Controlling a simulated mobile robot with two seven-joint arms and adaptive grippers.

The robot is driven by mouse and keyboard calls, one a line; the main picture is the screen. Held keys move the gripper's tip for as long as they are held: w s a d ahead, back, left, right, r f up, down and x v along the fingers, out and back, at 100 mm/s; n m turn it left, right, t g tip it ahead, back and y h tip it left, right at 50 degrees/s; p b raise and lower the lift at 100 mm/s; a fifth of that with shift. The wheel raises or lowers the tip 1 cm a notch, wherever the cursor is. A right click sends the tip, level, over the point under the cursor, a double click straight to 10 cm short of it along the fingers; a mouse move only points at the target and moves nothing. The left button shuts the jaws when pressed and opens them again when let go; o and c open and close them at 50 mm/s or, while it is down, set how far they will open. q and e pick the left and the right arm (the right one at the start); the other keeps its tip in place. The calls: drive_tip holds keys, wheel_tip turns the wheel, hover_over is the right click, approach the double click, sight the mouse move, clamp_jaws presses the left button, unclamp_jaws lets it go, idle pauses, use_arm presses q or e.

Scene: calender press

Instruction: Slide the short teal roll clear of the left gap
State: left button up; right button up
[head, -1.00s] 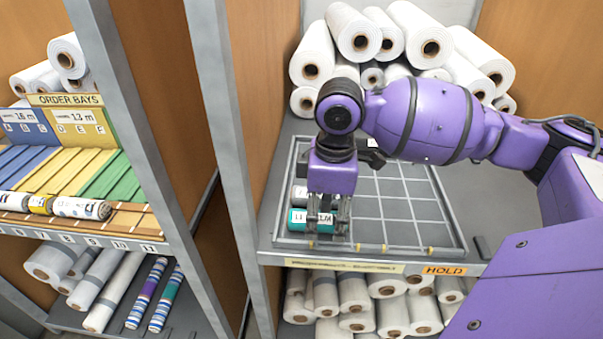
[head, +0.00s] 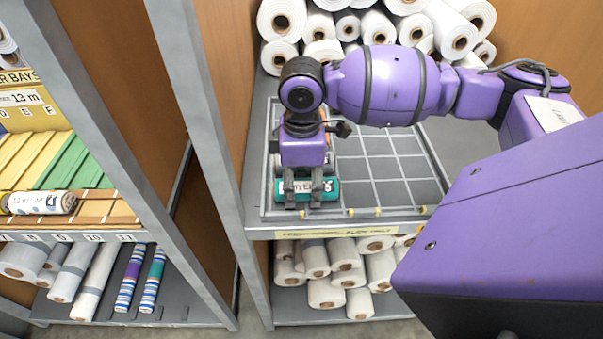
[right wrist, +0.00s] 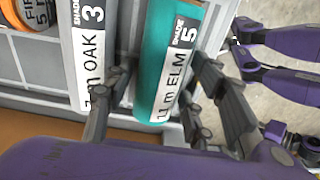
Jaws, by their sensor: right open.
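The short teal roll (head: 331,190), labelled "11 m ELM", lies crosswise at the front left of the gridded tray (head: 395,190). It also shows in the right wrist view (right wrist: 150,65), with "SHADE 5" on its label. My right gripper (head: 302,203) is open and low over the roll. In the right wrist view its fingers (right wrist: 158,118) appear on either side of the teal roll, the left one beside a grey-white "OAK" roll (right wrist: 88,45). Whether they touch the roll is unclear. The gripper hides part of the roll in the head view. My left gripper is out of view.
A grey upright post (head: 205,130) stands left of the tray. White rolls (head: 330,25) are stacked behind it and more lie on the shelf below (head: 345,270). An orange-ended roll (right wrist: 15,15) lies beyond the OAK roll. The tray's right side is clear.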

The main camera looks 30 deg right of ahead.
drive_tip(key=c, duration=1)
drive_tip(key=shift+s+d, duration=0.9)
drive_tip(key=shift+d, duration=0.55)
drive_tip(key=shift+s+d, duration=0.85)
drive_tip(key=shift+d, duration=0.55)
drive_tip(key=shift+s+d, duration=0.9)
drive_tip(key=shift+d, duration=0.55)
drive_tip(key=shift+s+d, duration=0.5)
drive_tip(key=shift+d, duration=0.35)
drive_tip(key=shift+s+d, duration=0.55)
drive_tip(key=shift+d, duration=0.3)
drive_tip(key=shift+s+d, duration=0.5)
drive_tip(key=shift+d, duration=0.35)
drive_tip(key=o, duration=1.3)
wheel_tip(320, 180, up, 12)
